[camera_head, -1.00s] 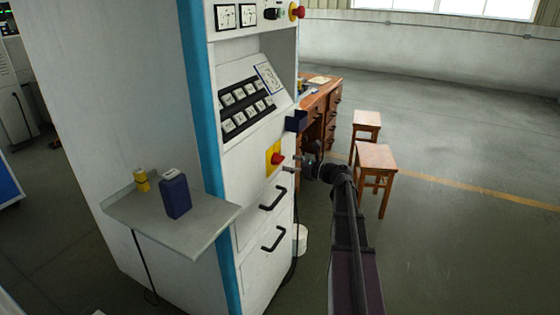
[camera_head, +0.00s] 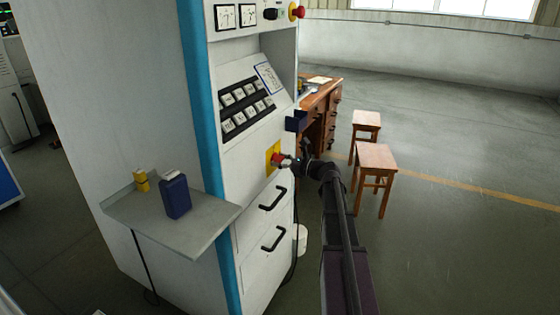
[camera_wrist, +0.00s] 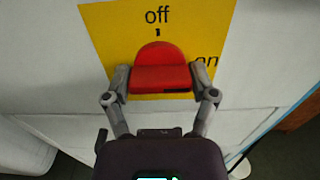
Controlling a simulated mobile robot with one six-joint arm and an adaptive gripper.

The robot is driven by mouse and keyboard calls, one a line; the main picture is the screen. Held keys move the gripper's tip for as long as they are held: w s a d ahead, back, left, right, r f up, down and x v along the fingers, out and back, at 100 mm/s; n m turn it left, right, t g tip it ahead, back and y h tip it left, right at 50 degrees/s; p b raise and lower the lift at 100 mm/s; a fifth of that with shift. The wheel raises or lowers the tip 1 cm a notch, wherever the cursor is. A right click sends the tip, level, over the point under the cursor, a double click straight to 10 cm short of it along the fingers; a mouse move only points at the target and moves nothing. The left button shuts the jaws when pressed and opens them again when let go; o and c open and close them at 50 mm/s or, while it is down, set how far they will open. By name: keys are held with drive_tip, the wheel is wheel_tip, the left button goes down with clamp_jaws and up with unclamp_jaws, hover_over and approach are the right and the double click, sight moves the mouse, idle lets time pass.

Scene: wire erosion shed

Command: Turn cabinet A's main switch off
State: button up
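The main switch is a red rotary knob (camera_wrist: 160,78) on a yellow plate (camera_wrist: 105,30) on the white cabinet front (camera_head: 250,160). In the wrist view the plate reads "off" above the knob, beside a short black tick, and "on" at the right, partly covered by a finger. The knob's raised bar lies crosswise; which mark it points to is not clear. My gripper (camera_wrist: 160,82) has one finger at each side of the knob, seemingly touching both edges. In the head view my gripper (camera_head: 289,162) reaches the knob (camera_head: 279,159) from the right.
Two black drawer handles (camera_head: 272,198) stick out below the switch. A sloped button panel (camera_head: 246,105) is above it, and a dark blue box (camera_head: 296,121) juts out nearby. A shelf (camera_head: 190,238) is at left. A desk (camera_head: 318,105) and two stools (camera_head: 375,158) stand behind.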

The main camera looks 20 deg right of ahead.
drive_tip(key=shift+d, duration=0.1)
drive_tip(key=shift+c, duration=0.2)
drive_tip(key=shift+n, duration=0.3)
drive_tip(key=n, duration=0.4)
drive_tip(key=shift+w, duration=0.1)
drive_tip(key=n, duration=0.4)
drive_tip(key=shift+n, duration=0.3)
drive_tip(key=n, duration=0.4)
drive_tip(key=shift+n, duration=0.3)
drive_tip(key=n, duration=0.4)
